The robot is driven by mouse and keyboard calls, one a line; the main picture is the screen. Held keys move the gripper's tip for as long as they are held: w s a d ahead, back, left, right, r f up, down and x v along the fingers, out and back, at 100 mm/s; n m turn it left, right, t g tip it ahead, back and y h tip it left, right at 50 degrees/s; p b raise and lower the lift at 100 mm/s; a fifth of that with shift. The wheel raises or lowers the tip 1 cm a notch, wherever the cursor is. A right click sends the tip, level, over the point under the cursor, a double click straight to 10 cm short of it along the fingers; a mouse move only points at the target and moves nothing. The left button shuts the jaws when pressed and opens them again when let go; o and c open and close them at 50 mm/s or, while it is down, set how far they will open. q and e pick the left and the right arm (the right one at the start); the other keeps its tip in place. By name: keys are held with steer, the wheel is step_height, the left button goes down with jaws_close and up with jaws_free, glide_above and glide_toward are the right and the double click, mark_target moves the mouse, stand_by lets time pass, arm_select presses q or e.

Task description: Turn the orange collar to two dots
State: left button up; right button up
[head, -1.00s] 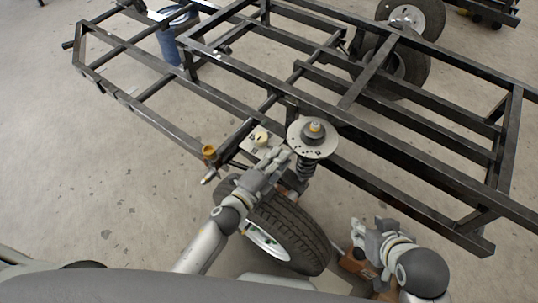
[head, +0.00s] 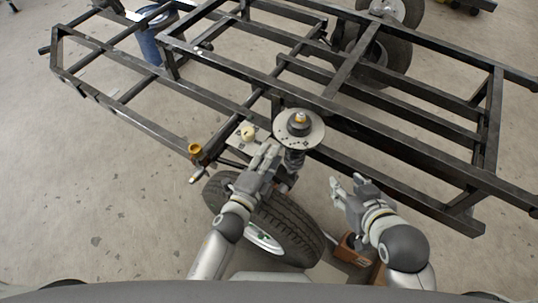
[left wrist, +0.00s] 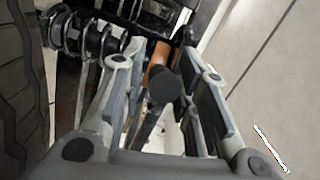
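The spring strut (head: 296,160) stands beside the wheel, with a round pale plate (head: 284,130) and a small orange part (head: 300,117) on top. My left gripper (head: 270,157) is beside the strut, over the tyre. In the left wrist view the coil spring (left wrist: 85,36) is at upper left. An orange-brown part (left wrist: 158,60) with a dark round knob (left wrist: 163,86) shows between my left gripper's spread fingers (left wrist: 160,95); I cannot tell whether it is the collar. The fingers look apart from it. My right gripper (head: 348,184) is open and empty, right of the wheel.
The black tube frame (head: 400,165) crosses the scene behind the strut. The tyre (head: 290,220) lies below my left gripper. A brown box (head: 352,249) is on the floor by my right arm.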

arm_select(q)
steer(key=shift+o, duration=0.6)
steer(key=v, duration=1.2)
steer(key=shift+r, duration=0.1)
